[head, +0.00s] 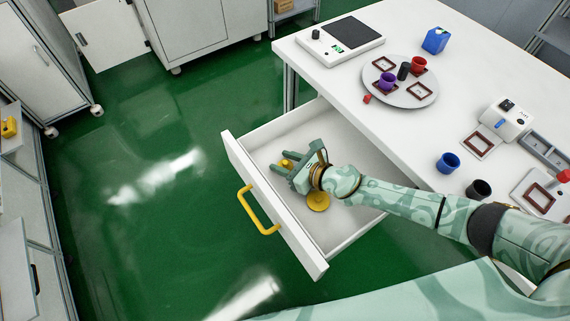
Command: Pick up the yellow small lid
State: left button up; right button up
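My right gripper (282,176) reaches down into the open white drawer (290,241). Its fingers look spread, with a gap between them. A small yellow piece (286,163), which may be the small lid, shows right at the fingers and is partly covered by them. I cannot tell if they touch it. A round yellow disc (318,201), like a larger lid, lies on the drawer floor beneath my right wrist and is partly hidden by it. My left gripper is not in view.
The drawer has a yellow handle (258,212) on its front and sits under a white table (345,78). On top are a round grey tray (409,99) with cups, a scale (341,40), a blue cup (448,162) and a black cup (478,189). Green floor lies clear to the left.

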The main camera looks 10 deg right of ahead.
jog(key=shift+s, duration=0.1)
grip_shut()
